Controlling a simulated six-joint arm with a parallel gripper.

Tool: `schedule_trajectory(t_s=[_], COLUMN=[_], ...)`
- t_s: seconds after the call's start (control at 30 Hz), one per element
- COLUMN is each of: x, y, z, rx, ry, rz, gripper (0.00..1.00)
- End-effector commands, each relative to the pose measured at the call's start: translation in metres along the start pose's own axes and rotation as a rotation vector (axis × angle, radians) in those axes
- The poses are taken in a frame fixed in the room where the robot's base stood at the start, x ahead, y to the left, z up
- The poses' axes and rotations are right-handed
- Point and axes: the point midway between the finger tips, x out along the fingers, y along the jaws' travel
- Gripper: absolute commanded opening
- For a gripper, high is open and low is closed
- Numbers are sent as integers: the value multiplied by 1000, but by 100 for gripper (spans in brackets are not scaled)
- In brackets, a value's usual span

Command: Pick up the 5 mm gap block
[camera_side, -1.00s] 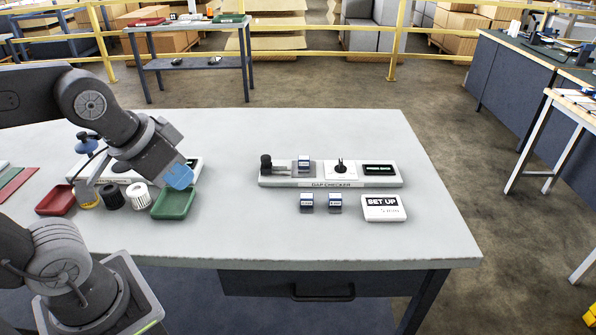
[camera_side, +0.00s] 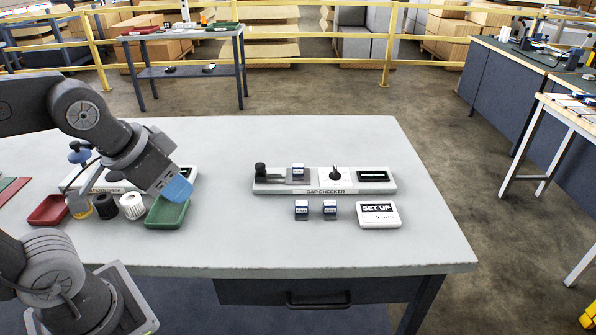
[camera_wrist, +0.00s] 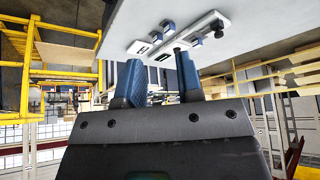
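Three small blue-and-white blocks show in the side view. One block (camera_side: 298,171) sits on the gap checker (camera_side: 325,190). Two more, a left block (camera_side: 301,210) and a right block (camera_side: 330,210), stand on the table in front of it. Their labels are too small to read, so I cannot tell which is 5 mm. My gripper (camera_side: 177,188) is above the green tray, well left of the blocks. In the wrist view my gripper (camera_wrist: 158,74) has its two blue fingers apart with nothing between them. Small blue blocks show beyond the fingers there.
A white SET UP card (camera_side: 378,214) lies right of the blocks. The green tray (camera_side: 167,213), a red tray (camera_side: 49,210), and a black and a white cylinder (camera_side: 131,206) are at the left. The table between the green tray and the gap checker is clear.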

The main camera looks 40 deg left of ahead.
Motion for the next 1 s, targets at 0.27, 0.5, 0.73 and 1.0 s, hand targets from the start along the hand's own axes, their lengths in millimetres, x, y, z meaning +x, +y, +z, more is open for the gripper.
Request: schedule_trajectory(t_s=[0.27,0.5,0.73,1.0], x=[0,0,2,35], y=[0,0,-5,-24], z=[0,0,-29,-128], rx=[0,0,-55,-262], ry=[0,0,-20,-70], rz=[0,0,-23,-112], gripper=[60,66,66,66])
